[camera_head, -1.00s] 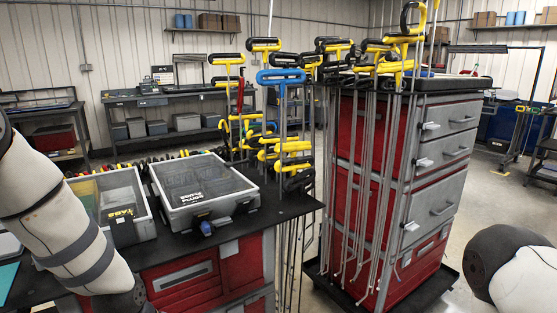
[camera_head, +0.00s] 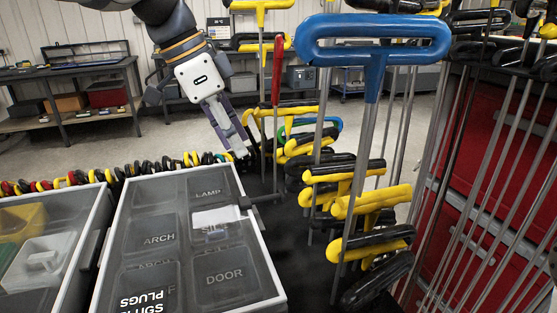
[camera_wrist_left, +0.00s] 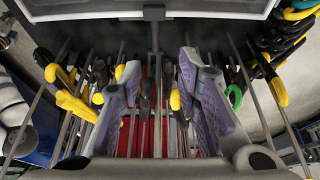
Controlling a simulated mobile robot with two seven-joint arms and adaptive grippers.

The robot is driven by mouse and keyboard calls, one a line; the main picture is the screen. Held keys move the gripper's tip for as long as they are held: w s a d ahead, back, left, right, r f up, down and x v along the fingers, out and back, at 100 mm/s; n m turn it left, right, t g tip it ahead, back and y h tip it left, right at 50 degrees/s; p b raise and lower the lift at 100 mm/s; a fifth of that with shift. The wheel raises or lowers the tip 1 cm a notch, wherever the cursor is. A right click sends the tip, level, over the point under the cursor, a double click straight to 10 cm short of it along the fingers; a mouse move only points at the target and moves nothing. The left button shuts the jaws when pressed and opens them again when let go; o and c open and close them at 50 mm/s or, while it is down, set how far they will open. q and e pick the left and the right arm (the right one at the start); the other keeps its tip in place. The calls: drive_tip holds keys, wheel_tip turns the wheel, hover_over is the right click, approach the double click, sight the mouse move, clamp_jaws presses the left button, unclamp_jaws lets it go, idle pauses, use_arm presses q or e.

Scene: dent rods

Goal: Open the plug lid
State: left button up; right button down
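The plug case lid (camera_head: 160,215) is a clear grey cover marked PLUGS, with labels such as LAMP, ARCH and DOOR showing. It lies flat and looks shut. A dark latch-like piece (camera_head: 262,199) sticks out from the case's right side; a similar piece shows at the case edge in the left wrist view (camera_wrist_left: 154,15). My left gripper (camera_head: 238,150) hangs down beyond the far right corner of the case. In the left wrist view its purple-grey fingers (camera_wrist_left: 160,65) are spread, with the dark piece ahead between them, apparently untouched. My right gripper is out of view.
Yellow and black T-handled rods (camera_head: 360,205) and a blue-handled rod (camera_head: 375,42) stand close to the right of the case. Another case (camera_head: 45,245) adjoins on the left. A red cabinet (camera_head: 480,170) stands at right. Open floor (camera_head: 80,150) lies behind.

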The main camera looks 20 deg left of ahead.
sight(265, 197)
use_arm(q)
drive_tip(key=f, duration=0.2)
drive_tip(key=d+f, duration=0.1)
drive_tip(key=shift+s+d+f, duration=0.1)
drive_tip(key=shift+s, duration=0.15)
drive_tip(key=x, duration=0.8)
drive_tip(key=shift+w+d+b, duration=0.1)
drive_tip(key=shift+w+b, duration=0.05)
drive_tip(key=shift+b, duration=0.15)
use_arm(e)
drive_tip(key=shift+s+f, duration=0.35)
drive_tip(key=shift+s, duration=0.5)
use_arm(q)
clamp_jaws()
drive_tip(key=shift+w, duration=0.1)
